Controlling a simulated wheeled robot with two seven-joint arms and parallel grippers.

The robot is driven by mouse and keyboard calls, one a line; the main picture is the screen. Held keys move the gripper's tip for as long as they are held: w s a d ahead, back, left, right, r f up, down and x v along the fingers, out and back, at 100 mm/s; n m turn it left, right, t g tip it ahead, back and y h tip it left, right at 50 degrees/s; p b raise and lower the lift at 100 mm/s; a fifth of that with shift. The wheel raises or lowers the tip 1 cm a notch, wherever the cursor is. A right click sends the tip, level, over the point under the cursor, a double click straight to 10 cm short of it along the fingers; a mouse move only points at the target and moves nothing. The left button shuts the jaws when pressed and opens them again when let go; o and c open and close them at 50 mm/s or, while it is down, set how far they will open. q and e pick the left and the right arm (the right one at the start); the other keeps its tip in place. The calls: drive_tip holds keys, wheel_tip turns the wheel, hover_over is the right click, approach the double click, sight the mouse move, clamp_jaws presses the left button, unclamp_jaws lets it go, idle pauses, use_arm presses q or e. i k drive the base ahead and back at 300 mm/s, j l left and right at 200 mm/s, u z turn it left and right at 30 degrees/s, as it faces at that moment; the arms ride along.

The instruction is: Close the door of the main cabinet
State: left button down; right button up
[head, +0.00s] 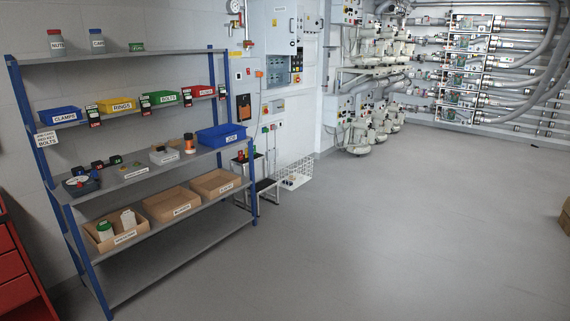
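A tall pale grey electrical cabinet (281,38) stands against the back wall, just right of the shelf rack and far from me. A recessed blue-grey panel (278,71) with small instruments shows on its front, with a small lit screen part (296,63) at its right. The cabinet's labels are too small to read. I cannot tell which part is the main cabinet's door, or how far open it is. Neither of my grippers shows in the head view.
A blue-posted shelf rack (150,207) with labelled bins stands at the left. A red drawer unit (14,268) is at the lower left edge. A step stool (266,186) and white wire basket (294,178) stand near the cabinet. The grey floor (400,220) is clear in the middle.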

sight(280, 15)
drive_tip(key=i, duration=2.9)
